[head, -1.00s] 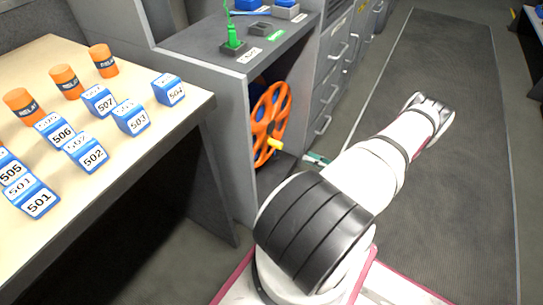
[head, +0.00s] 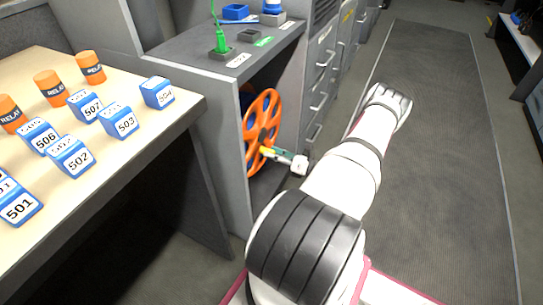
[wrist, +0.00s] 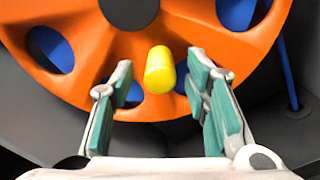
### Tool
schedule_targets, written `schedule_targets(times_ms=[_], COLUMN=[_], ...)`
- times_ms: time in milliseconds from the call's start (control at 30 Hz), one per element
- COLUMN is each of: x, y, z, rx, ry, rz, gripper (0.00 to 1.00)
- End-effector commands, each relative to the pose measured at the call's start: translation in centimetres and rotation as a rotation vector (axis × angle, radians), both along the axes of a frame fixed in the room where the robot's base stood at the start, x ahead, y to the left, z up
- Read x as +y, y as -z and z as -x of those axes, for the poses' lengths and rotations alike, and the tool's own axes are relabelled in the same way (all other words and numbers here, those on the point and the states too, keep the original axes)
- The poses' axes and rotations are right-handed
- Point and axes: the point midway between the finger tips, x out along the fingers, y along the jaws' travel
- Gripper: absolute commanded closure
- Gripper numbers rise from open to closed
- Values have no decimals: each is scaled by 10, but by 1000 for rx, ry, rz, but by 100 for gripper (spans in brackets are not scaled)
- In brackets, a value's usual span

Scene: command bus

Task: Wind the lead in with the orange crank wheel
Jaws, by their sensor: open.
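The orange crank wheel (head: 262,112) stands upright in the open bay under the grey counter in the head view. It fills the upper part of the wrist view (wrist: 203,40). Its yellow crank handle (wrist: 159,70) sticks out near the wheel's lower rim. My gripper (wrist: 163,95) is open, with one green-padded finger on each side of the handle. The handle lies between the fingertips, with a gap to each pad. In the head view my gripper (head: 268,152) is at the wheel's lower right. A blue strand, perhaps the lead (wrist: 290,72), shows behind the wheel at the right.
A green plug (head: 221,42) stands in a dark socket on the grey counter (head: 185,48). A wooden table (head: 125,146) with blue numbered blocks and orange relay cylinders is at the left. Grey drawers (head: 318,80) stand right of the bay. The floor aisle (head: 440,130) is clear.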

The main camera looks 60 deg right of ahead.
Motion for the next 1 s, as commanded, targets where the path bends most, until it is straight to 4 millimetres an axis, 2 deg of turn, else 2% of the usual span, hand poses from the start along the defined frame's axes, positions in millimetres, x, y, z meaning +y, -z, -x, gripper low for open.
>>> schedule_targets(times_ms=[133,433,600,633,1000], x=[1,1,1,1,7], y=[0,0,0,0,-1], z=[-9,-11,-10,-10,-10], rx=[-1,-1,-1,-1,1], ry=[1,1,1,1,1], rz=[0,-1,-1,-1,-26], gripper=[57,57,96,100,100])
